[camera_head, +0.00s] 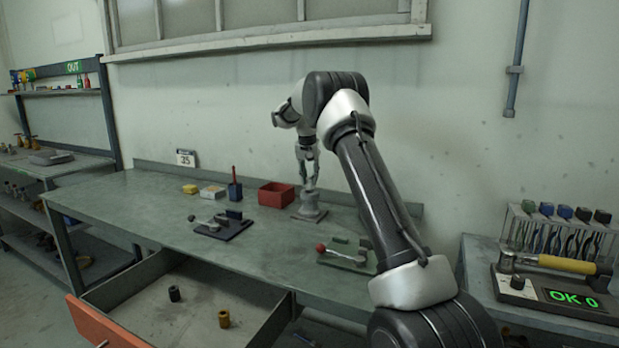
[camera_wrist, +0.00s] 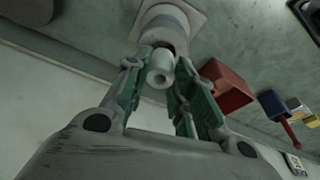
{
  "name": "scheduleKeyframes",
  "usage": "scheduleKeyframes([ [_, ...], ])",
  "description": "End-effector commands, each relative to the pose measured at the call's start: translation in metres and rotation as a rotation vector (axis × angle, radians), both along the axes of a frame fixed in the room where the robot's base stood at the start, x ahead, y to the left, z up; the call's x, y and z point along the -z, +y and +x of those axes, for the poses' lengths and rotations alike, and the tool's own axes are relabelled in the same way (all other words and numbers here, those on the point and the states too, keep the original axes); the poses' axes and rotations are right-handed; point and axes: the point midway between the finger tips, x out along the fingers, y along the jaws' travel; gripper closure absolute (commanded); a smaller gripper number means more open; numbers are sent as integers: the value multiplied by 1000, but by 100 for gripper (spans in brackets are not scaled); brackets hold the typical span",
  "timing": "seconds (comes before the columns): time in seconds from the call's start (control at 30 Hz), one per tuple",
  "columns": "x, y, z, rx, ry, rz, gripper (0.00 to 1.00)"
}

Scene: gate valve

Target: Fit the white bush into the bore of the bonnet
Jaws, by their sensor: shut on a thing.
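The bonnet (camera_head: 310,213) is a pale grey casting with a square base, standing on the workbench against the wall side. In the wrist view the bonnet (camera_wrist: 164,22) is at the top. My gripper (camera_head: 309,182) points down right over it. In the wrist view my gripper (camera_wrist: 160,72) is shut on the white bush (camera_wrist: 161,73), a short hollow cylinder whose open end faces the camera. The bush's far end overlaps the bonnet's top, where a dark bit of the bore shows beside it. I cannot tell whether the bush has entered the bore.
A red bin (camera_head: 276,195) stands close left of the bonnet; it also shows in the wrist view (camera_wrist: 231,90). A blue holder (camera_head: 235,191), a white box (camera_head: 212,191) and a yellow block (camera_head: 190,188) stand farther left. An open drawer (camera_head: 190,310) is below.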

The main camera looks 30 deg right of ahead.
Motion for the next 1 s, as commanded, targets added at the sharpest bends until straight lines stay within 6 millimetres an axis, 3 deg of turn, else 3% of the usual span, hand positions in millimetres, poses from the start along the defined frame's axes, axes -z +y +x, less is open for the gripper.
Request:
scheduleKeyframes([
  [1.0,25,0,0,0,1,0,100],
])
